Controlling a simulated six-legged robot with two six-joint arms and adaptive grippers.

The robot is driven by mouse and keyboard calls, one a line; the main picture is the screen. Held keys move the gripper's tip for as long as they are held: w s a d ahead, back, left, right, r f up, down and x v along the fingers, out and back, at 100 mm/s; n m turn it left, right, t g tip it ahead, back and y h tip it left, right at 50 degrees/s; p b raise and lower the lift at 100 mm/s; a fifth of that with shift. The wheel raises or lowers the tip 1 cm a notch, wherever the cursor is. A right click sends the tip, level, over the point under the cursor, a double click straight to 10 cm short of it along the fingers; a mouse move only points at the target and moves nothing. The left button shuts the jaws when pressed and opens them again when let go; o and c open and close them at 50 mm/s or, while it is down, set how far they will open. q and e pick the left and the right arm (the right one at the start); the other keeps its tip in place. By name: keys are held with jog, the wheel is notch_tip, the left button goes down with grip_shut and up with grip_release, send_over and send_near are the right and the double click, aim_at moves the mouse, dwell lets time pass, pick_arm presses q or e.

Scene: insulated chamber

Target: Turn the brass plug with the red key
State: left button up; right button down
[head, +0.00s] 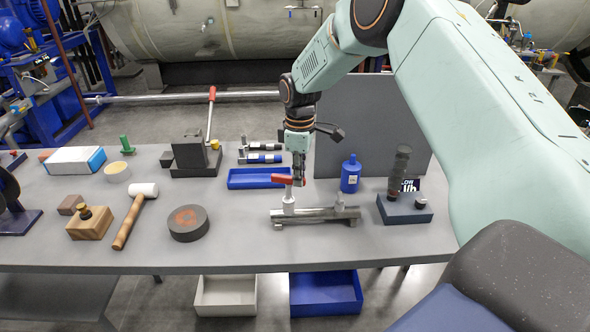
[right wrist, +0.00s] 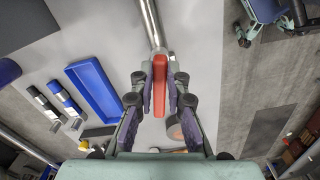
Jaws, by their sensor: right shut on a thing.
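The red key (head: 283,179) is a red bar at the top of a short upright fitting on a grey metal pipe (head: 318,214). My right gripper (head: 299,181) comes down from above and is shut on the red key. In the right wrist view the red key (right wrist: 159,86) lies lengthwise between the two fingers, with the pipe (right wrist: 151,22) running away beyond it. I cannot make out the brass plug beneath the key; the key and fingers cover that spot. My left gripper is not in view.
Behind the pipe are a blue tray (head: 259,179), a blue bottle (head: 350,174) and an upright grey panel (head: 385,120). A blue block with a dark post (head: 405,208) stands to the right. A dark round puck (head: 188,223) and a mallet (head: 135,215) lie to the left.

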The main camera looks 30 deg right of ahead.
jog(key=shift+r, duration=0.15)
jog(key=shift+w+r+p, duration=0.1)
jog(key=shift+r+p, duration=1.1)
jog(key=shift+r, duration=0.1)
jog(key=shift+r+p, duration=0.6)
jog(key=shift+p, duration=0.05)
jog(key=shift+r+p, duration=0.4)
jog(key=shift+r, duration=0.15)
